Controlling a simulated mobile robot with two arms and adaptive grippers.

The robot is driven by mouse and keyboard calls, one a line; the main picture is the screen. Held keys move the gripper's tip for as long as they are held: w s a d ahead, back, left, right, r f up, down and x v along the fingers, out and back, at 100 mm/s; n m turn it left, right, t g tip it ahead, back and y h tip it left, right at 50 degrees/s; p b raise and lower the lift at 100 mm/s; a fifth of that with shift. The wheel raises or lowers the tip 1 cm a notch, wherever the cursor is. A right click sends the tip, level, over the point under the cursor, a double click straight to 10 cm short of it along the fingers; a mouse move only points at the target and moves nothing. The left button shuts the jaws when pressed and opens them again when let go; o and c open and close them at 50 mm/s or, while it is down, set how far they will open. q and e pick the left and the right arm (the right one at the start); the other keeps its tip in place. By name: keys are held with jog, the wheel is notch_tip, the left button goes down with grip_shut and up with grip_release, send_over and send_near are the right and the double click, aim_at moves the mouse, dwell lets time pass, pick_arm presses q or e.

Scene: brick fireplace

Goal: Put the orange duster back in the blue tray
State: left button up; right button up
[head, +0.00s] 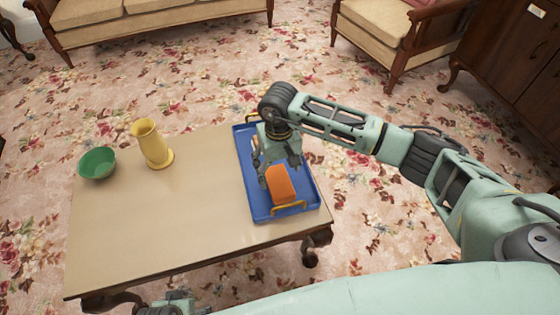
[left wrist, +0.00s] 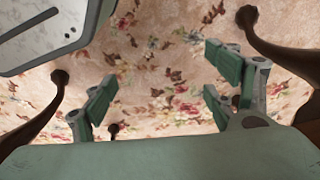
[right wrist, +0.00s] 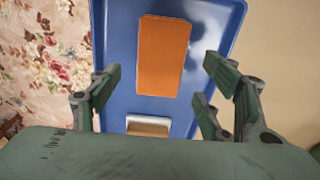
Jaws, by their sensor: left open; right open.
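The orange duster (head: 281,185) lies in the blue tray (head: 259,207), toward the tray's near end. It also shows in the right wrist view (right wrist: 163,55), inside the tray (right wrist: 115,60). My right gripper (head: 279,167) is over the tray, just beyond the duster, pointing down. In the right wrist view its fingers (right wrist: 163,80) are spread wide with nothing between them, and the duster shows beyond them. My left gripper (head: 172,303) is low at the bottom edge of the head view, by the table's near side. Its fingers (left wrist: 160,88) are apart and empty.
The tray stands at the right end of the table (head: 185,205). A yellow vase (head: 152,146) and a green bowl (head: 97,163) stand toward the left. A pale tan object (right wrist: 148,125) is also in the tray. The table's middle is clear.

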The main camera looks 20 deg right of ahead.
pick_arm(q)
jog(key=shift+s+f, duration=0.3)
jog(key=shift+f, duration=0.3)
jog(key=shift+s+f, duration=0.3)
jog(key=shift+f, duration=0.3)
pick_arm(e)
jog(key=shift+r, duration=0.65)
